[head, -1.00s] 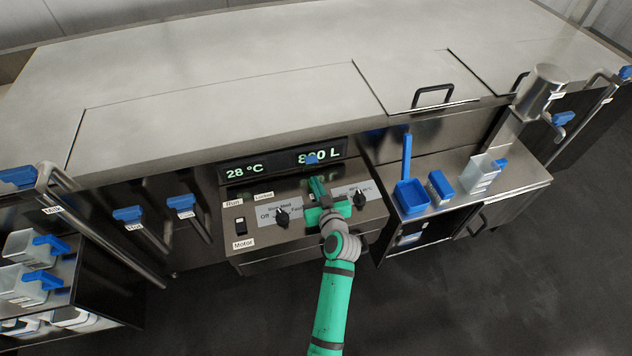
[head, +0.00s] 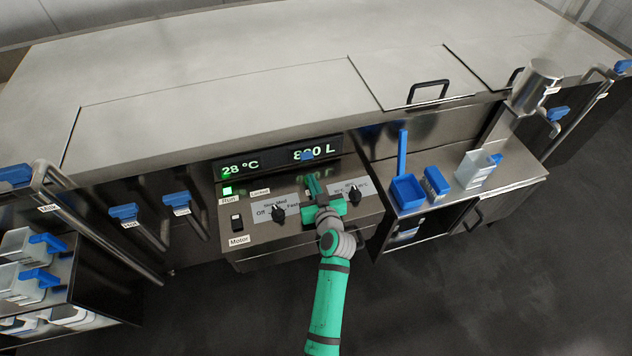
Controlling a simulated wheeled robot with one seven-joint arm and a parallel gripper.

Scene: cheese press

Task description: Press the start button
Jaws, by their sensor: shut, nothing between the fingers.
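The control panel (head: 250,228) of the press is in the middle of the head view. A green light (head: 227,191) glows above its "Run" label. My green gripper (head: 313,183) is shut and empty at the upper middle of the panel, between the two dark knobs. It covers that part of the panel, so the start button cannot be made out and I cannot tell whether the fingertips touch it. The display (head: 280,160) behind the fingertips reads 28 °C and a litre value partly covered by a small blue part.
A black motor switch (head: 237,222), the left knob (head: 278,213) and the right knob (head: 354,193) flank my gripper. Blue containers (head: 407,190) stand on the right shelf. Blue-handled valves (head: 125,212) and pipes are on the left. The dark floor in front is clear.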

